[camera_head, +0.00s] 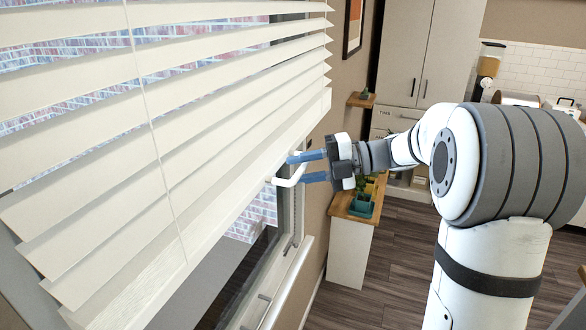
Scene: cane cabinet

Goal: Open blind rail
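A white slatted blind (150,135) hangs in front of the window, with a thick bottom rail (225,192) slanting across the picture. A small white curved handle (287,182) shows by the rail's right part. My gripper (299,167) comes from the right with its two blue fingers spread apart. The fingers point left at the handle, and part of the handle shows between them. I cannot tell whether either finger touches it. The far end of the handle is partly hidden by the upper finger.
The window frame (279,265) and sill lie below the rail. A wooden-topped counter (351,210) with a small potted plant (362,203) stands just beyond my gripper. Cabinets (428,60) are at the back. Dark floor is free between.

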